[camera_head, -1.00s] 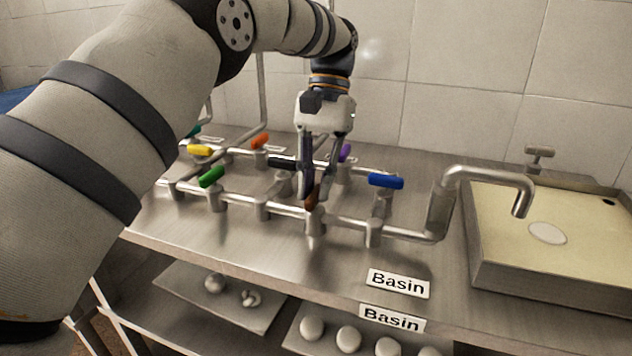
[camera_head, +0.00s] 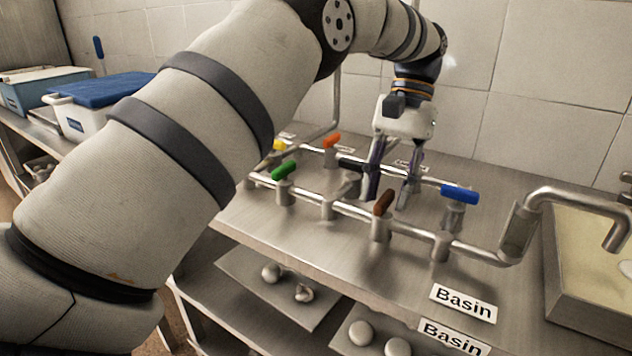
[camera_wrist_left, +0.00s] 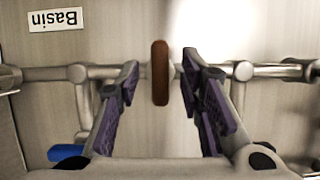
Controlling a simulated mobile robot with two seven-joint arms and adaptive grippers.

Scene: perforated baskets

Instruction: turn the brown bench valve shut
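The brown valve handle (camera_head: 383,203) sits on the front pipe of the bench, between the green and blue handles. In the left wrist view the brown handle (camera_wrist_left: 160,72) stands across the pipe (camera_wrist_left: 205,72). My left gripper (camera_head: 388,201) is open, reaching down just behind the handle in the head view. In the wrist view its two purple-padded fingers (camera_wrist_left: 159,63) lie one on each side of the handle, with a gap on both sides. Nothing is held. My right gripper is out of view.
Nearby are blue (camera_head: 459,194), green (camera_head: 284,170), black (camera_head: 350,165) and orange (camera_head: 331,141) handles. A spout (camera_head: 590,200) and basin (camera_head: 570,290) stand at right. The bench top in front of the pipe is clear, with a Basin label (camera_head: 463,303).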

